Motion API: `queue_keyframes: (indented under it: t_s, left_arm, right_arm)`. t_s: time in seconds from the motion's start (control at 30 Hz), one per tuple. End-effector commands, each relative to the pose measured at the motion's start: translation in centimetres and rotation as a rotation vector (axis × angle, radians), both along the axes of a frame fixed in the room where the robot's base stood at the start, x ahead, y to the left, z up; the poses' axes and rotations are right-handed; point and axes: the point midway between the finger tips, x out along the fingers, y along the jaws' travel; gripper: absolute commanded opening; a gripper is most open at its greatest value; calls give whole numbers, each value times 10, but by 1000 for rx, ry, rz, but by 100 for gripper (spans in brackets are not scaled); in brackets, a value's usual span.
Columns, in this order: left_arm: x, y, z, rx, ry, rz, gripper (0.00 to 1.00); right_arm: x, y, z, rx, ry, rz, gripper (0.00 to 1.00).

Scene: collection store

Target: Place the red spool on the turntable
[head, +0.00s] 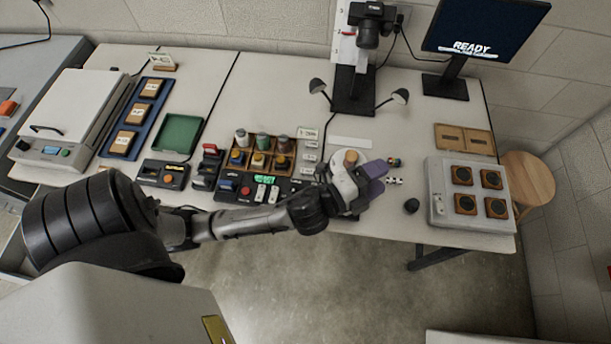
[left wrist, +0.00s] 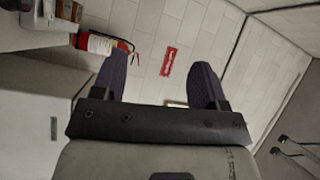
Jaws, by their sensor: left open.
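Several spools stand in the wooden rack (head: 262,152); no clearly red one can be made out. My right gripper is not in view.
A camera stand with two lamps (head: 354,90) is behind the turntable. A black-dotted grey box (head: 437,205) and a dark knob (head: 411,206) are to the right. A control panel (head: 260,190) lies left, under my arm.

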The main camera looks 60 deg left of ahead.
Motion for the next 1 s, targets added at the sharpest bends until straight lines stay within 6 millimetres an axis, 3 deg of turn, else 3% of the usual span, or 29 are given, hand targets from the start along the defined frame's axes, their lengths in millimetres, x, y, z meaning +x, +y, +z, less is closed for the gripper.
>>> queue_keyframes:
  t_s: [0.1,0.23,0.4,0.5,0.7,1.0]
  left_arm:
    - [-42,28,-59,-351,351,203,66]
    - [-101,41,-111,-646,681,414,66]
    - [-173,41,-147,-882,994,638,66]
    - [-202,38,-156,-955,1111,727,66]
    - [-228,35,-161,-1008,1210,803,66]
    - [-228,35,-161,-1010,1214,806,66]
  right_arm:
    - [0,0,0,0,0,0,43]
    - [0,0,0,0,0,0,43]
    - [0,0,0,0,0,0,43]
    - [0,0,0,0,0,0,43]
    - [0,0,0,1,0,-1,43]
    - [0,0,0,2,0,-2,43]
